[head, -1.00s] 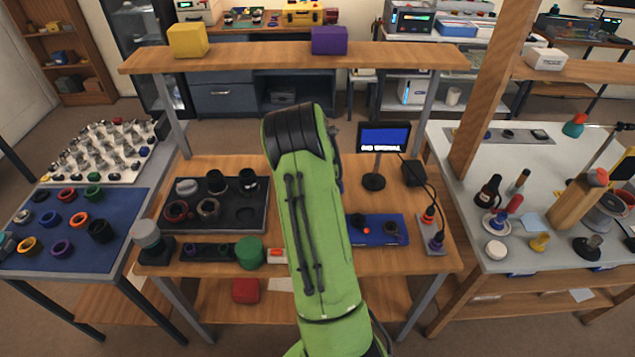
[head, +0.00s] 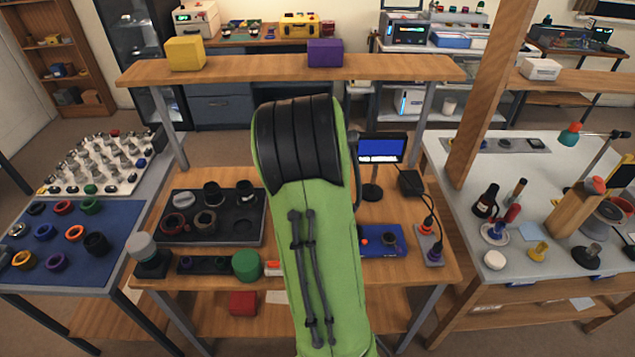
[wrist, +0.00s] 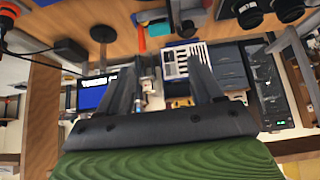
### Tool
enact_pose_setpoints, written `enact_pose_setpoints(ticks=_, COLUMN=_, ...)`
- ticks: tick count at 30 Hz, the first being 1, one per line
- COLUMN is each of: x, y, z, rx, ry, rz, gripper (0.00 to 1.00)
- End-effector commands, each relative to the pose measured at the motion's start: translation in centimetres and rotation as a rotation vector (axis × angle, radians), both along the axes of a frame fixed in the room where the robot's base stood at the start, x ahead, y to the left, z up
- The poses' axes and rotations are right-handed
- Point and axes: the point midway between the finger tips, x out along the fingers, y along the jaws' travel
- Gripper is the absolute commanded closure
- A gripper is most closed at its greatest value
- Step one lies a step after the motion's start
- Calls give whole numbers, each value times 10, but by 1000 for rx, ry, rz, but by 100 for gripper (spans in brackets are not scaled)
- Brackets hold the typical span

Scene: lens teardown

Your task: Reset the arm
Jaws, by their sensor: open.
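My green arm rises through the middle of the head view and hides my gripper there. In the wrist view my gripper (wrist: 160,72) shows two dark fingers spread apart with nothing between them. The wooden workbench (head: 225,180) stands below my arm. On it are a black tray (head: 248,228) with lens rings, a green cylinder (head: 246,265), a blue board (head: 400,238) and a small screen (head: 381,148). The screen also shows in the wrist view (wrist: 92,97). The bench part behind my arm is hidden.
A shelf (head: 250,69) crosses behind my arm, bearing a yellow box (head: 185,53) and a purple box (head: 325,53). A blue mat (head: 66,258) with several rings lies left. A wooden post (head: 488,90) and grey table (head: 450,160) stand right.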

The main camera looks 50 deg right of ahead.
Motion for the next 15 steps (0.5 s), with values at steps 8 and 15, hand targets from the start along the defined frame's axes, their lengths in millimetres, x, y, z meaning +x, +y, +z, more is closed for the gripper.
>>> enact_pose_setpoints(ticks=8, x=-14, y=16, z=28, rx=-1, ry=1, rz=0, gripper=34)
enact_pose_setpoints(ticks=15, x=-14, y=16, z=28, rx=-1, ry=2, rz=0, gripper=34)
